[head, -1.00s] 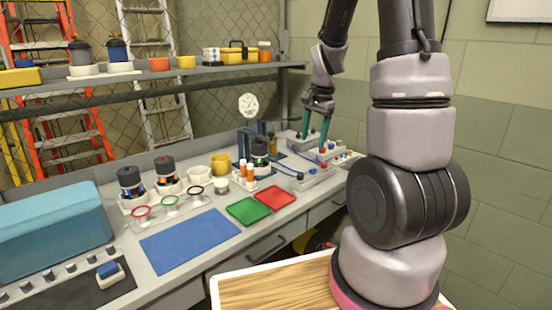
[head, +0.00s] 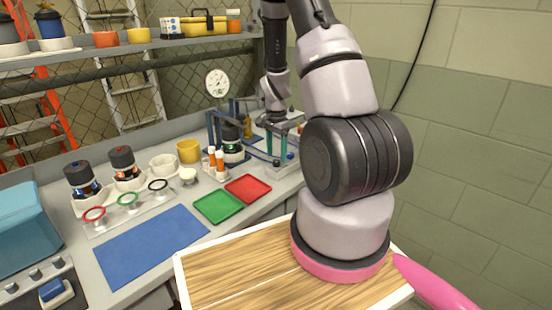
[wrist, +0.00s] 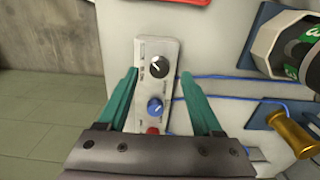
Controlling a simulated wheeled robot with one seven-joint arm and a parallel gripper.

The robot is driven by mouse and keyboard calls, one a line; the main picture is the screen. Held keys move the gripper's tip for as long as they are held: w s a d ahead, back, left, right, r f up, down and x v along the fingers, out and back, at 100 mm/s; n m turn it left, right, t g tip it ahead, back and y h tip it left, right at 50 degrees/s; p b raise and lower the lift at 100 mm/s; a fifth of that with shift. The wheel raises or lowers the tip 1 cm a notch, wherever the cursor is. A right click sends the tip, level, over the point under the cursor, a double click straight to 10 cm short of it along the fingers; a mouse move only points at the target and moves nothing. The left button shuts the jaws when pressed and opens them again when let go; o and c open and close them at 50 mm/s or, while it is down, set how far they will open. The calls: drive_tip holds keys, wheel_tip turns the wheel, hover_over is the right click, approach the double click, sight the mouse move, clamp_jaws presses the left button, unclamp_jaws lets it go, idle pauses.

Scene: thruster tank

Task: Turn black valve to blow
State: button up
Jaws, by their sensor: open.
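The black valve (wrist: 157,66) is a round black knob with a white mark, at the far end of a narrow white panel (wrist: 144,92) in the wrist view. A blue knob (wrist: 155,106) sits nearer on the same panel, with a red part (wrist: 153,130) below it, partly hidden by my gripper. The panel's lettering is too small to read. My gripper (wrist: 158,74) is open, its teal fingers on either side of the panel, with nothing held. The black knob lies between and slightly beyond the fingertips. In the head view, my gripper (head: 277,145) is over the bench's right end; the black valve cannot be made out.
A gold cylinder (wrist: 290,133) and a black-and-green round part (wrist: 300,58) are to the right in the wrist view, with blue lines between. The head view shows a red tray (head: 248,188), a green tray (head: 218,206), a blue mat (head: 150,245) and a gauge (head: 217,84).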

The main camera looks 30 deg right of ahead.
sight(276, 164)
drive_tip(key=shift+f, duration=1.25)
clamp_jaws()
